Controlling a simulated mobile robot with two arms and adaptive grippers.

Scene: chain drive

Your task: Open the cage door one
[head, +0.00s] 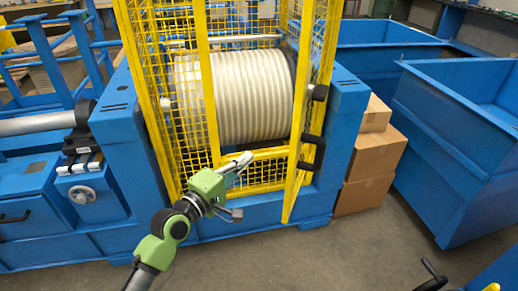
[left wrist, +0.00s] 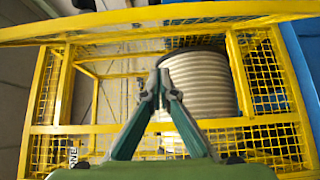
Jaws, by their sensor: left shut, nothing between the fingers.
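The yellow mesh cage (head: 203,75) stands around a large ribbed pale drum (head: 240,98) in the head view. A narrow yellow panel with black handles (head: 312,140) is at its right side and seems angled toward me; I cannot tell for sure which panel is door one. My left gripper (head: 243,161) is shut and empty, low in front of the cage, its tips pointing up and right. In the left wrist view its closed fingertips (left wrist: 161,88) show before the drum (left wrist: 205,85) and yellow frame (left wrist: 98,128). Partly hidden lettering ending in "NE" (left wrist: 72,156) is at the lower left.
Blue machine frame (head: 345,120) flanks the cage. Cardboard boxes (head: 366,170) are stacked at its right, beside large blue bins (head: 450,140). A blue bench with a handwheel (head: 82,194) is at the left. The grey floor (head: 350,250) in front is mostly clear.

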